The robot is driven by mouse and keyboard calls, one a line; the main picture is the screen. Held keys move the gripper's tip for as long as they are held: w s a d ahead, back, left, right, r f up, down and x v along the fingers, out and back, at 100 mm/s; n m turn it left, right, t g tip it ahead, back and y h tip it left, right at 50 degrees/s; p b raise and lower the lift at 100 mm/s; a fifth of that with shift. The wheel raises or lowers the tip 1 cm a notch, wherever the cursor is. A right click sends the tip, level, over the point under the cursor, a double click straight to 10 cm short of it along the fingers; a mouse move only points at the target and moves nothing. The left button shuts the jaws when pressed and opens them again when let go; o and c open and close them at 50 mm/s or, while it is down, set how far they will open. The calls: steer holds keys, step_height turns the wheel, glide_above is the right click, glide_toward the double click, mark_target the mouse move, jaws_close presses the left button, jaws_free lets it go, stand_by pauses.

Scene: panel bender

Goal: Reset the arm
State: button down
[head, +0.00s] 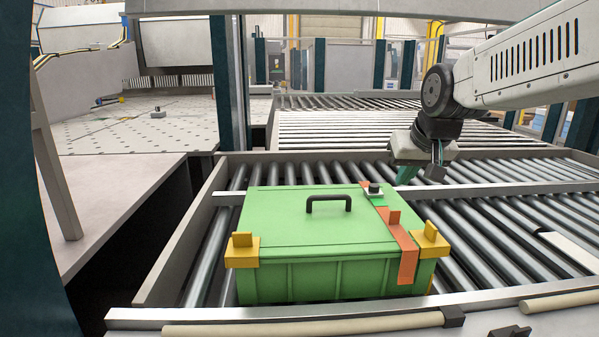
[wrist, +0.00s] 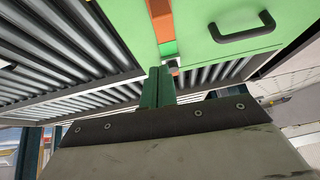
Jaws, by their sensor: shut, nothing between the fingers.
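My gripper (head: 406,174) is at the end of my arm, behind and to the right of a green lidded box, above the rollers. Its green fingers (wrist: 158,84) are together and hold nothing, in the wrist view. The box (head: 305,222) is closed, with a black handle (head: 328,204) on the lid. It also shows in the wrist view (wrist: 205,38). An orange strap (head: 398,240) crosses its right side, and yellow corner pieces (head: 242,250) sit at the front. A small dark-topped part (head: 374,190) sits at the strap's far end. My gripper appears apart from the box.
The box stands on a roller conveyor (head: 500,228) with raised side rails (head: 180,240). More rollers lie behind and to the right. A machine table (head: 120,138) is at left, beside dark teal posts (head: 229,80). A grey beam (head: 330,7) crosses overhead.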

steer(key=s+f+g, duration=0.2)
steer(key=s+f, duration=0.2)
steer(key=s, duration=1.1)
steer(key=s+d+f+g, duration=0.1)
steer(key=s+f+g, duration=0.2)
steer(key=s, duration=1.1)
step_height(320, 180, down, 2)
steer(key=shift+s+d+f, duration=0.1)
steer(key=shift+s+d, duration=0.1)
steer(key=shift+s, duration=0.2)
